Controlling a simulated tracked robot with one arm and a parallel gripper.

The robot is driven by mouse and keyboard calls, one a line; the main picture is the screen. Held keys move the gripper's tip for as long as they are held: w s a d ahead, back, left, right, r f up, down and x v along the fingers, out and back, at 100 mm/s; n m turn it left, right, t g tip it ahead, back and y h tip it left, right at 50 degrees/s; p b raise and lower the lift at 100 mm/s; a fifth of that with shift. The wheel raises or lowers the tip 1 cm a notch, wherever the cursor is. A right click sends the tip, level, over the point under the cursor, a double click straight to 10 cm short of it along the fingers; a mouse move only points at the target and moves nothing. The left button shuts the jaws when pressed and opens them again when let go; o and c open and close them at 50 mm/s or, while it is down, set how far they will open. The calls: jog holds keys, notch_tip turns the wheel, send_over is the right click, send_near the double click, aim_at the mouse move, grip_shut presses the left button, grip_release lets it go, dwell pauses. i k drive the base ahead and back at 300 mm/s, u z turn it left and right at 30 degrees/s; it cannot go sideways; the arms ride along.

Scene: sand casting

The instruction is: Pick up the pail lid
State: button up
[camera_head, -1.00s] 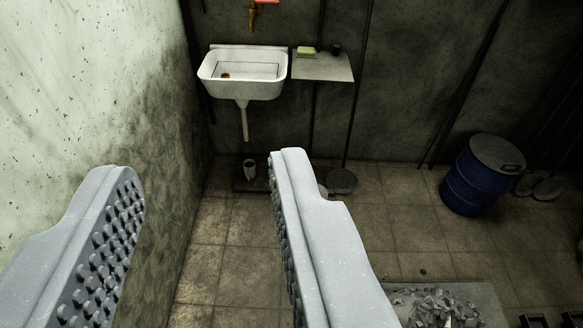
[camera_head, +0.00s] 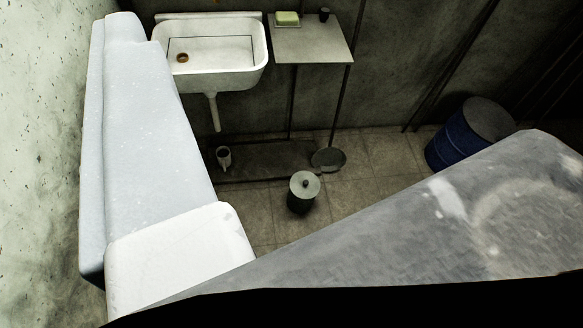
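A small dark pail (camera_head: 301,204) stands upright on the tiled floor near the middle of the view. The pail lid (camera_head: 305,184) is a pale round disc with a dark knob, and it sits on top of the pail. My gripper (camera_head: 124,30) shows large at the left, close to the camera, with a pale finger pointing up the picture. It is left of the lid in the picture and apart from it. I cannot make out a second finger or the gap between them. No object shows in the gripper.
A white sink (camera_head: 215,55) hangs on the back wall, beside a grey shelf (camera_head: 308,42) with a soap bar and a dark cup. A small cup (camera_head: 223,156) and a round pan (camera_head: 328,158) are below. A blue drum (camera_head: 468,140) stands at right. A grey surface covers the lower right.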

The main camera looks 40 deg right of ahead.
aim_at(304, 185)
jog(key=z, duration=0.15)
jog(key=i, duration=1.3)
jog(key=z, duration=0.45)
jog(key=i, duration=0.8)
jog(key=z, duration=0.15)
